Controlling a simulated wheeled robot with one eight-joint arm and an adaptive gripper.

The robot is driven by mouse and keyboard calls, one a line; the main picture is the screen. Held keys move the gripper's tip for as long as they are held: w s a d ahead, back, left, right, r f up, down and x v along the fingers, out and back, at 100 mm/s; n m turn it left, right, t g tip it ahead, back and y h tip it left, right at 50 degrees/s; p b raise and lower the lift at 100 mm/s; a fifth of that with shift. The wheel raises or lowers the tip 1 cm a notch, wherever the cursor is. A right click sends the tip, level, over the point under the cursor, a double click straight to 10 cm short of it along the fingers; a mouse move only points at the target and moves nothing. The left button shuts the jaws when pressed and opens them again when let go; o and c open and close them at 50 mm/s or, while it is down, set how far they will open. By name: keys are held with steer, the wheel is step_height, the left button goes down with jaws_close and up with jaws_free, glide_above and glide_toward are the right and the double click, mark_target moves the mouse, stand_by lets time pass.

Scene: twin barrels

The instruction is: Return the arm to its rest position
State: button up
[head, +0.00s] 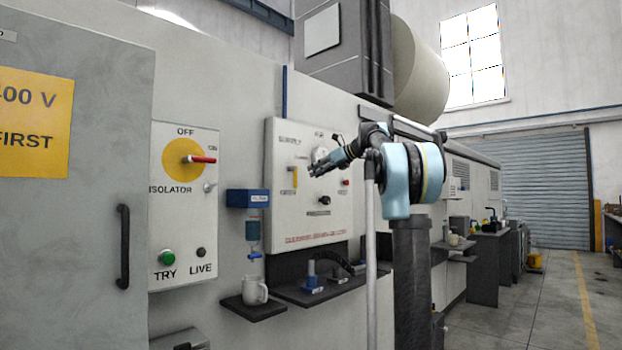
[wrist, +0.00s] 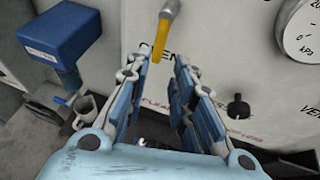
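My arm (head: 405,180) stands on its dark column in front of the white panel in the head view. It is folded so that my gripper (head: 315,170) points left and slightly down toward the panel face. In the wrist view my gripper (wrist: 163,70) has its two blue-and-grey fingers apart, with nothing between them. The tips are near a yellow lever (wrist: 161,38) on the panel; whether they touch it I cannot tell. The same yellow lever (head: 294,178) hangs down in the head view.
The panel (head: 290,220) also bears a gauge (wrist: 300,32) and a black knob (wrist: 238,107). A blue dispenser box (head: 248,198) hangs left of it, above a white mug (head: 254,291) on a shelf. A grey cabinet door (head: 75,230) stands at left. Open floor (head: 545,310) lies at right.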

steer(key=shift+d, duration=0.1)
stand_by(0.4)
steer(key=s+d+f+n+g+h, duration=0.1)
steer(key=s+d+f+n+h, duration=0.2)
steer(key=s+f+n, duration=0.5)
steer(key=s+d+f+n+g+h, duration=0.2)
steer(key=s+d+f+n+h, duration=0.2)
steer(key=s+f, duration=2.2)
steer(key=s+d+f+n+g+h, duration=0.2)
steer(key=s+f+n, duration=1.1)
steer(key=f, duration=1.3)
steer(key=s+d+h, duration=0.2)
steer(key=s+d, duration=0.2)
steer(key=s, duration=0.1)
steer(key=shift+d+f, duration=0.2)
steer(key=shift+f, duration=0.15)
steer(key=shift+w+f, duration=0.2)
steer(key=shift+w, duration=0.2)
